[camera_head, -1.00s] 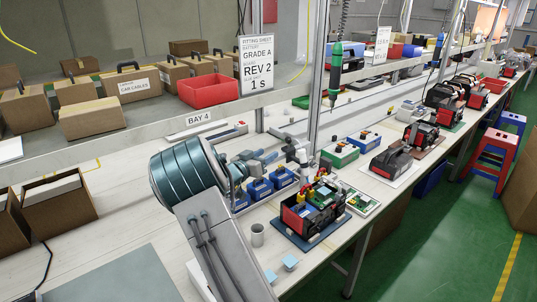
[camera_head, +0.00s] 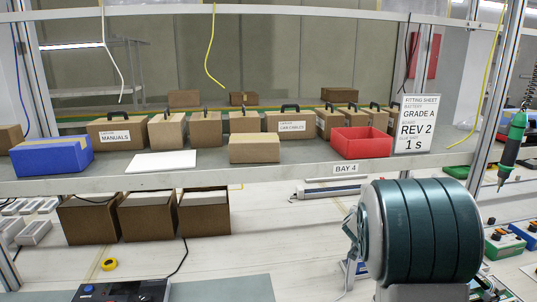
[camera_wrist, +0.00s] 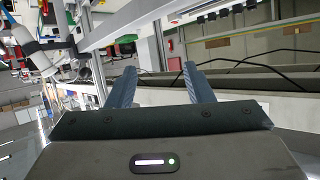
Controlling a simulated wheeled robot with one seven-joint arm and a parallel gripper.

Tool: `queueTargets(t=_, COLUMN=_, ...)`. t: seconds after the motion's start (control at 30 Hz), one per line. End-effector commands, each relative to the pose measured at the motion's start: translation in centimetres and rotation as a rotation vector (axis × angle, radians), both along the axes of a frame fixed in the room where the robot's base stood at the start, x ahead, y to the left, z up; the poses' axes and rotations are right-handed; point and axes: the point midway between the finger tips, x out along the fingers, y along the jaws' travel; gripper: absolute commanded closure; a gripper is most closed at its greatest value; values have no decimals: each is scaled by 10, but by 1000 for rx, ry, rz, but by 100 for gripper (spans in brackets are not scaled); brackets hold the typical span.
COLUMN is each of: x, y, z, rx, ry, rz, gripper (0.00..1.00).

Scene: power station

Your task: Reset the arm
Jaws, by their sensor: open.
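My gripper (camera_wrist: 157,88) shows in the wrist view with its two blue-grey fingers spread apart and nothing between them. The wrist view is turned on its side, with the shelf and wall beyond the fingers. In the head view my arm, with its ribbed dark green section, stands at the lower right in front of the workbench (camera_head: 270,232). It hides part of the bench there. The gripper's fingers cannot be made out in the head view.
The shelf (camera_head: 210,180) above the bench carries a red bin (camera_head: 361,143), a blue bin (camera_head: 52,156) and several cardboard boxes. Open brown boxes (camera_head: 148,218) stand below it. A green hanging tool (camera_head: 512,145) is at the right. The bench middle is fairly clear.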

Motion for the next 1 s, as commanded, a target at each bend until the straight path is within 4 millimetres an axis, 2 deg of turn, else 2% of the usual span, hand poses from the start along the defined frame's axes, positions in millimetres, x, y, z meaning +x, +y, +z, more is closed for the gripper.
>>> queueTargets(t=0.1, x=-27, y=45, z=10, rx=117, ry=57, rz=166, gripper=53)
queueTargets(t=0.27, x=-80, y=102, z=13, rx=231, ry=185, rz=363, gripper=53)
queueTargets(t=0.4, x=-143, y=141, z=11, rx=288, ry=335, rz=500, gripper=53)
queueTargets(t=0.5, x=-194, y=160, z=6, rx=299, ry=460, rz=568, gripper=53)
queueTargets(t=0.6, x=-246, y=169, z=-2, rx=287, ry=593, rz=606, gripper=53)
queueTargets(t=0.7, x=-293, y=170, z=-10, rx=261, ry=714, rz=612, gripper=53)
queueTargets(t=0.8, x=-327, y=166, z=-16, rx=233, ry=807, rz=600, gripper=53)
queueTargets(t=0.9, x=-348, y=162, z=-20, rx=214, ry=866, rz=584, gripper=53)
queueTargets(t=1.0, x=-358, y=160, z=-22, rx=204, ry=894, rz=576, gripper=53)
